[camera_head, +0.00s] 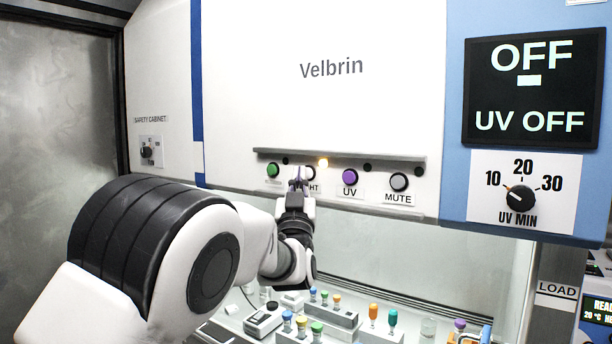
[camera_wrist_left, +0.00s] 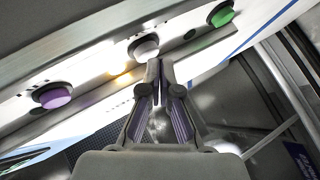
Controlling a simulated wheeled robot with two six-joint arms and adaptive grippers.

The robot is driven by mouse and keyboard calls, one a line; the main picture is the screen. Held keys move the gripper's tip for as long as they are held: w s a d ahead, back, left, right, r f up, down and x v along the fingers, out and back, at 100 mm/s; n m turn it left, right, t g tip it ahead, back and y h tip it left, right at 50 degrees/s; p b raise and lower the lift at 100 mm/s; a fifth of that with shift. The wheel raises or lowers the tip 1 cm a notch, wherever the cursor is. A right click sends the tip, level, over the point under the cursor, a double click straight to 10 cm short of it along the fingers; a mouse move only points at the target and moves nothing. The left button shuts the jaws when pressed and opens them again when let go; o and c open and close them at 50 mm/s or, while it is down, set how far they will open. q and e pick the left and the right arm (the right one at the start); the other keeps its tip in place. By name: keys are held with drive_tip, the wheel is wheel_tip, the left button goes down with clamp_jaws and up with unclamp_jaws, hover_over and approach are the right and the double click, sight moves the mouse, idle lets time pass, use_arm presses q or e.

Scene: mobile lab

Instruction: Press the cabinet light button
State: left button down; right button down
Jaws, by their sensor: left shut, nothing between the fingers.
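The cabinet light button (camera_head: 311,173) is pale, on the white panel strip. Its label is partly covered, with only "HT" readable. My left gripper (camera_head: 298,178) is shut and empty, with its fingertips in front of this button and hiding part of it. In the left wrist view the white light button (camera_wrist_left: 145,47) is just beyond the closed fingertips (camera_wrist_left: 160,66). I cannot tell whether the tips touch it. A small lamp (camera_head: 322,162) glows yellow to the right of the button. My right gripper is not in view.
A green button (camera_head: 272,169) is to the left; the purple UV button (camera_head: 350,177) and black-ringed MUTE button (camera_head: 399,182) are to the right. A ledge (camera_head: 340,155) runs above them. A display (camera_head: 533,88) reads "OFF, UV OFF". Racks with coloured tubes stand below, inside the cabinet.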

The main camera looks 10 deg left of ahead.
use_arm(q)
drive_tip(key=shift+w+d, duration=0.15)
drive_tip(key=shift+w, duration=0.3)
idle(0.7)
idle(0.4)
drive_tip(key=shift+s+a+b, duration=0.25)
drive_tip(key=shift+s+b, duration=0.55)
drive_tip(key=shift+s, duration=0.05)
drive_tip(key=s+b, duration=0.1)
drive_tip(key=s+a+b, duration=0.1)
drive_tip(key=s, duration=0.1)
drive_tip(key=s+b, duration=0.1)
drive_tip(key=b, duration=0.1)
drive_tip(key=shift+s+a, duration=0.35)
drive_tip(key=shift+a, duration=0.05)
